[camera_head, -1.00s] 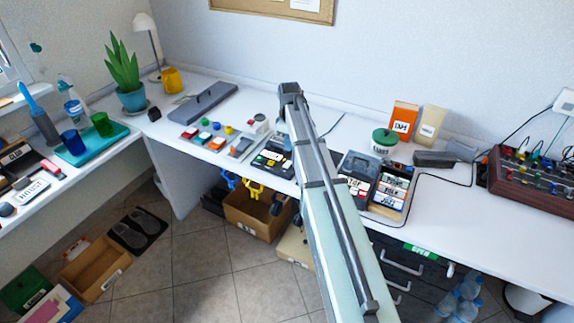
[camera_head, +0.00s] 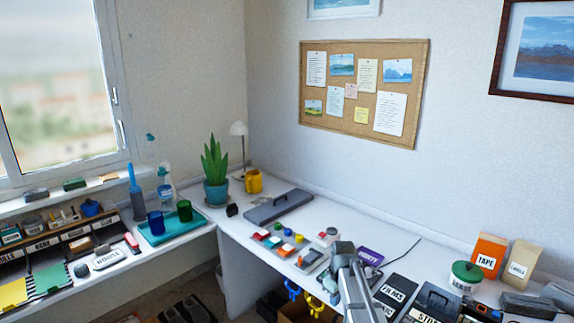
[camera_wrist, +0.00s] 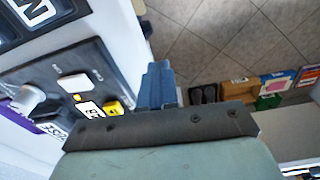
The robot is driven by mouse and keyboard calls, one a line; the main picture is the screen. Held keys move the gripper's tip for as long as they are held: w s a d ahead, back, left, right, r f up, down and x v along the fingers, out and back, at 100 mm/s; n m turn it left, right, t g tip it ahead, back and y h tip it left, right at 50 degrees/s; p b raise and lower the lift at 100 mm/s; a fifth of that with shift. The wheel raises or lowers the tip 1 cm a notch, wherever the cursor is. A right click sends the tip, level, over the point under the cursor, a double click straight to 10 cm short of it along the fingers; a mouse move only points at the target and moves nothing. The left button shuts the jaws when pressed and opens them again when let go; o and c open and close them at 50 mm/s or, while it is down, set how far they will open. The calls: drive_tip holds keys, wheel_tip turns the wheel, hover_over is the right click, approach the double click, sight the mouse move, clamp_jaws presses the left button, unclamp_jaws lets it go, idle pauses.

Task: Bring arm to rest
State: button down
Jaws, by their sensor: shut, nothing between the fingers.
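My arm (camera_head: 355,290) reaches up from the bottom edge in the head view, over the front of the white desk. Its grey end stands before the labelled cases, and I cannot make out the fingers there. In the wrist view my gripper (camera_wrist: 158,84) shows as blue-grey fingers, shut together and empty. They point past the desk edge, over the tiled floor. A dark panel (camera_wrist: 60,82) with a white block and a yellow piece lies to their left.
Black cases (camera_head: 394,292) and a purple VARIETY card (camera_head: 370,256) lie close to my arm. An orange TAPE box (camera_head: 488,254) and a green-lidded jar (camera_head: 465,277) stand at right. A plant (camera_head: 215,173) stands in the corner. In the wrist view, boxes (camera_wrist: 238,88) stand on the floor.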

drive_tip(key=s+f+m+g, duration=0.4)
drive_tip(key=s+f, duration=1.7)
drive_tip(key=f, duration=0.2)
drive_tip(key=s+f+m+g, duration=0.1)
drive_tip(key=s+f, duration=0.3)
drive_tip(key=s, duration=0.5)
drive_tip(key=s+f+m+g, duration=0.1)
drive_tip(key=s+f, duration=0.2)
drive_tip(key=s, duration=0.6)
drive_tip(key=s+f+m+g, duration=0.1)
drive_tip(key=s+f, duration=0.3)
drive_tip(key=s, duration=0.4)
drive_tip(key=shift+s+d+f+m+g, duration=0.15)
drive_tip(key=shift+s+f+m+g, duration=0.15)
drive_tip(key=shift+s+m, duration=0.15)
drive_tip(key=c, duration=1.8)
unclamp_jaws()
